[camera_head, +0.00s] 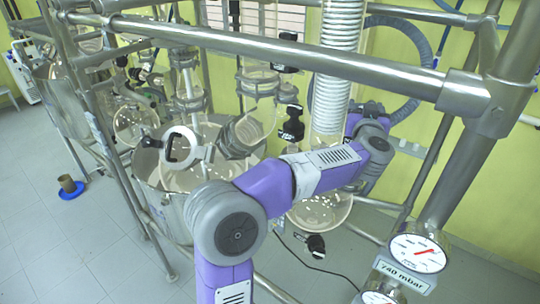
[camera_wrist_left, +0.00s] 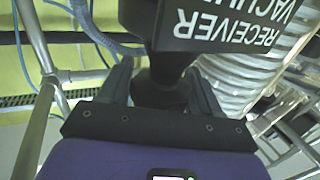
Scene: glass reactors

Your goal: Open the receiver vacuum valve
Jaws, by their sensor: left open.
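The receiver vacuum valve shows in the left wrist view as a black plate (camera_wrist_left: 225,28) with upside-down white lettering "RECEIVER VACUUM" and a dark stem (camera_wrist_left: 161,92) below it. My left gripper (camera_wrist_left: 160,78) is open, with one finger on each side of the stem. I cannot tell whether the fingers touch it. The valve's far part is cut off by the frame's top edge. In the head view my purple left arm reaches up to the right, beside the white corrugated hose, and its fingertips cannot be made out. My right gripper is not in view.
The white corrugated hose (camera_head: 335,75) stands close by the wrist, and a blue hose (camera_head: 402,28) curves behind it. Steel frame rails (camera_head: 250,45) cross above the arm. Glass vessels and a black valve (camera_head: 291,124) are to the left. A gauge (camera_head: 417,254) stands at lower right.

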